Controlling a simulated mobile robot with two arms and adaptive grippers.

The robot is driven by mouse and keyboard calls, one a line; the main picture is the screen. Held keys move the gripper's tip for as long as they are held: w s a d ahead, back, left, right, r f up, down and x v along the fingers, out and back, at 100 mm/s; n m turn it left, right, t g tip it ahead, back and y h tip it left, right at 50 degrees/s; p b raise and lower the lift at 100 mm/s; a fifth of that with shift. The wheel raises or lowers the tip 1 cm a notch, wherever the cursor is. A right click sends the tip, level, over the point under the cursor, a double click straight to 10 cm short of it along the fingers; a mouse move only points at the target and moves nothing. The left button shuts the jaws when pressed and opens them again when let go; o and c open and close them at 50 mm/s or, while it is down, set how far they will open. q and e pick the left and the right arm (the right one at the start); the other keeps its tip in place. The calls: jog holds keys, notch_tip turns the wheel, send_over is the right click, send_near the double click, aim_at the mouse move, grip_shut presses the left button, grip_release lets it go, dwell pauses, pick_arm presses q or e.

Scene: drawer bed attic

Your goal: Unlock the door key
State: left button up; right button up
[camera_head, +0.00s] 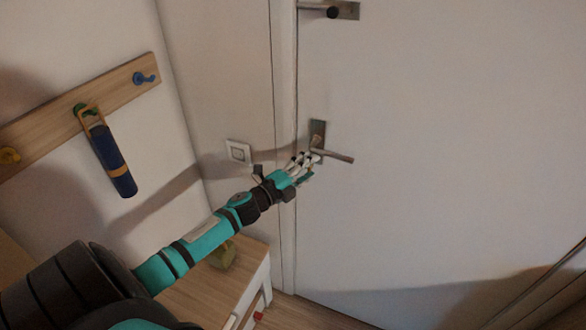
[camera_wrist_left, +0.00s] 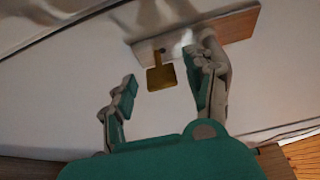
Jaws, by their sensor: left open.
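The white door (camera_head: 430,150) has a metal lever handle (camera_head: 335,155) on a small plate. My left gripper (camera_head: 303,167) reaches in from the left, with its fingertips just below the handle plate. In the left wrist view, a yellow-brown key (camera_wrist_left: 160,77) sticks out from the handle plate (camera_wrist_left: 178,43). My left gripper (camera_wrist_left: 160,88) is open there, with one finger to each side of the key and the right finger closer to it. I cannot make out the key in the head view. My right gripper is not in view.
A light switch (camera_head: 238,153) is on the wall to the left. A wooden hook rack (camera_head: 50,107) holds a dark blue hanging item (camera_head: 112,160). A wooden-topped cabinet (camera_head: 195,290) stands below my left arm.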

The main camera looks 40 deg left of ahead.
pick_arm(q)
jog(key=s+a, duration=0.1)
jog(key=s, duration=0.9)
jog(key=shift+s+a, duration=0.3)
jog(key=shift+s, duration=0.05)
jog(key=s+f+n+g+y, duration=0.1)
jog(key=s+f+n+g, duration=0.25)
jog(key=f, duration=0.75)
jog(key=s+f+n+g+y, duration=0.2)
jog(key=s+f+n, duration=0.25)
jog(key=f, duration=0.65)
jog(key=s+f+n+g+y, duration=0.1)
jog(key=s+f+n+g, duration=0.2)
jog(key=f, duration=0.8)
jog(key=s+d+f+n+g, duration=0.2)
jog(key=s+d+f, duration=0.3)
jog(key=s, duration=0.5)
jog(key=s+d+f+n+g, duration=0.2)
jog(key=s+d+f, duration=0.3)
jog(key=s+f, duration=0.3)
jog(key=s+d+f+n+g+h, duration=0.1)
jog(key=s+d+f+g, duration=0.3)
jog(key=s, duration=0.8)
notch_tip(320, 180, down, 3)
jog(key=shift+s+d+r+n, duration=0.15)
jog(key=shift+s+d+n, duration=0.15)
jog(key=shift+d+n, duration=0.65)
jog(key=shift+d, duration=0.1)
jog(key=shift+c, duration=0.4)
